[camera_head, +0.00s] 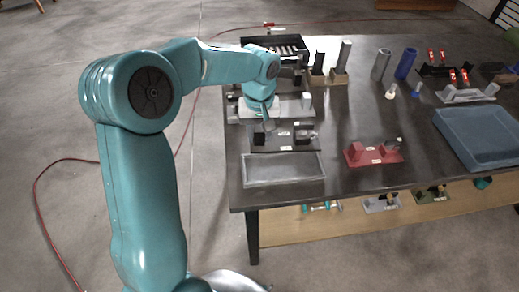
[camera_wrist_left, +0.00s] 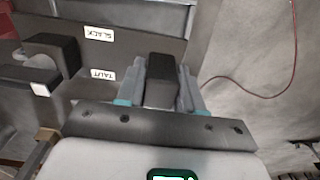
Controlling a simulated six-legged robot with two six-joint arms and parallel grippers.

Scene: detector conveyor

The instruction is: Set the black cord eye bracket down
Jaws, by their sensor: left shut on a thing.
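The black cord eye bracket (camera_wrist_left: 160,82) is a dark block between the two fingers of my left gripper (camera_wrist_left: 162,92) in the left wrist view. The gripper is shut on it. In the head view my left gripper (camera_head: 261,122) points down at the left end of a dark fixture (camera_head: 285,146). In the wrist view this fixture (camera_wrist_left: 112,48) carries white labels reading SLACK and TAUT, and the bracket is at its edge. I cannot tell whether the bracket touches the surface. My right gripper is not in view.
A grey shallow tray (camera_head: 284,169) lies in front of the fixture. A red fixture (camera_head: 373,153) and a blue bin (camera_head: 482,138) stand to the right. Cylinders and other fixtures fill the back of the dark table (camera_head: 330,190). A red cable (camera_head: 60,170) runs on the floor.

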